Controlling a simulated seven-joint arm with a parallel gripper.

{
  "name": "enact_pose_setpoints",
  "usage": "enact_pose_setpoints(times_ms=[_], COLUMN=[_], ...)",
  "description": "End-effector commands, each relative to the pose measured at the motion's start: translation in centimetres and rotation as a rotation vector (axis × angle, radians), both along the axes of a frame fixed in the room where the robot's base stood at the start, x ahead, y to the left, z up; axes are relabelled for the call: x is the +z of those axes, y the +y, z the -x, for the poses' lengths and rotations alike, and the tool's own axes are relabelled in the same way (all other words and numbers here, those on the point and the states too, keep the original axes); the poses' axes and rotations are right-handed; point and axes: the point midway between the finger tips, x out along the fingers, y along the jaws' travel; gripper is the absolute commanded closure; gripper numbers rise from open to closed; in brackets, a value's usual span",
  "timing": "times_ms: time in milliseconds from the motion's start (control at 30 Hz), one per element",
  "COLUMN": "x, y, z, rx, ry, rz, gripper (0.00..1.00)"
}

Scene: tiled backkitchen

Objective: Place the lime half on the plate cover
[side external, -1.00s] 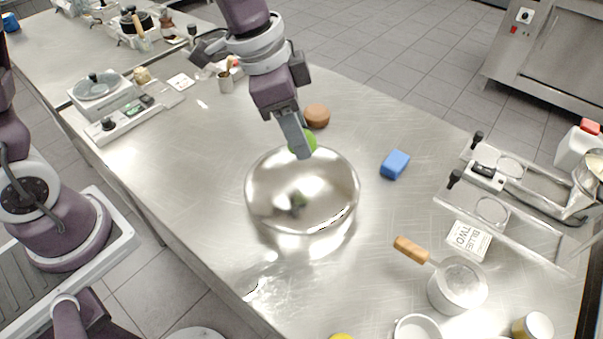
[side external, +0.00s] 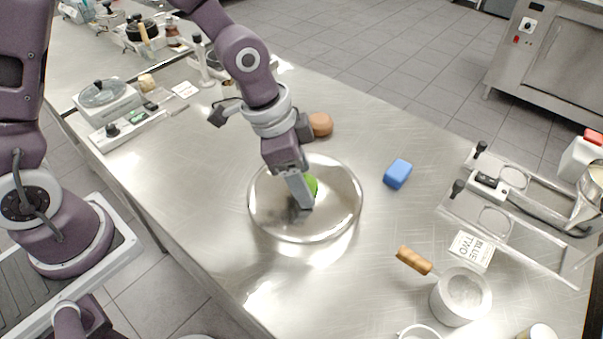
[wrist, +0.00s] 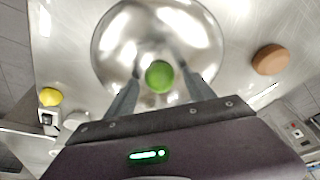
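The lime half (side external: 312,184) is a bright green rounded piece at my gripper's fingers. It also shows between the two fingers in the wrist view (wrist: 159,76). My gripper (side external: 303,195) points down over the plate cover, with its fingers around the lime half. The plate cover (side external: 340,215) is a round, shiny metal piece on the steel counter. In the wrist view the plate cover (wrist: 112,50) lies below the fingers. The fingertips are very close to its surface. Whether the lime half touches the cover cannot be told.
A brown round object (side external: 320,124) lies behind the cover, and a blue sponge (side external: 398,174) to its right. A pot with a wooden handle (side external: 462,297) stands front right. A yellow lemon (wrist: 50,96) shows in the wrist view.

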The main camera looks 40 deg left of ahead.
Motion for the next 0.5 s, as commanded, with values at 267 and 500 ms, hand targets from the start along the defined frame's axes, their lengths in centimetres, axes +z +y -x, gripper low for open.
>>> enact_pose_setpoints(times_ms=[267, 500], x=[0.6, 5.8], y=[0.0, 1.3], z=[0.0, 0.9], rx=[0.001, 0.006], ry=[-0.003, -0.009], rz=[0.002, 0.001], gripper=[0.37, 0.37])
